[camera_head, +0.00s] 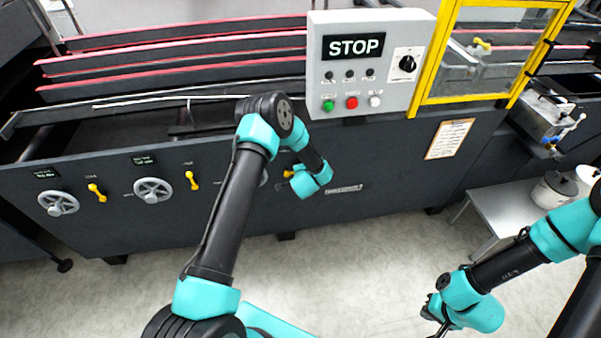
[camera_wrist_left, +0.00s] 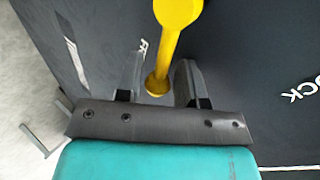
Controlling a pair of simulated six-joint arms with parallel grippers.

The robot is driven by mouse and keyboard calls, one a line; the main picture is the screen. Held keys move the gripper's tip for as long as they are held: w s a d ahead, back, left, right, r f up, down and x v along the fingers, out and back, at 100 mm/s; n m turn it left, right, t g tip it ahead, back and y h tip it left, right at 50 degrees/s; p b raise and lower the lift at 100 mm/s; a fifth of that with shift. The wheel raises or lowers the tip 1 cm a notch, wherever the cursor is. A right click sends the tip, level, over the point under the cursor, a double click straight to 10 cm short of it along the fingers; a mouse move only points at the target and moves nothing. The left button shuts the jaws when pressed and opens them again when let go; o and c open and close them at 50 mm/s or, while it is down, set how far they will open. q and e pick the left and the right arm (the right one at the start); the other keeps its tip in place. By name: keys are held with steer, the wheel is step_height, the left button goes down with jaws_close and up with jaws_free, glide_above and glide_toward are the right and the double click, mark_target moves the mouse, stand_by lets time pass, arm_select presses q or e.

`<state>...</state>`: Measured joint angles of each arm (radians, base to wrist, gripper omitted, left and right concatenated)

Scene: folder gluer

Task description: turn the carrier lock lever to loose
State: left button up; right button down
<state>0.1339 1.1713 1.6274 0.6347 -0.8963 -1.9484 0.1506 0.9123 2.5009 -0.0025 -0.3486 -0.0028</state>
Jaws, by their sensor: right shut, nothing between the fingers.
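A yellow lever (camera_wrist_left: 172,40) with a round knob end shows in the left wrist view, on the dark machine panel. In the head view only a small yellow bit of it (camera_head: 288,173) shows beside my left wrist. My left gripper (camera_wrist_left: 160,82) is open, with one finger on each side of the lever's shaft and a visible gap on both sides. In the head view my left arm hides that gripper's fingers. White lettering ending in "OCK" (camera_wrist_left: 300,92) is on the panel at right. My right gripper (camera_head: 432,310) is shut and empty, low over the floor.
Two other yellow levers (camera_head: 97,192) (camera_head: 191,180) and handwheels (camera_head: 153,190) sit on the panel to the left. A control box (camera_head: 365,62) reading STOP projects above. A low table (camera_head: 505,208) with pots stands at right. Floor in front is clear.

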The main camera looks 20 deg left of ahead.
arm_select(q)
steer(key=shift+a, duration=0.1)
steer(key=shift+s, duration=0.15)
steer(key=v, duration=1.7)
steer(key=shift+r, duration=0.15)
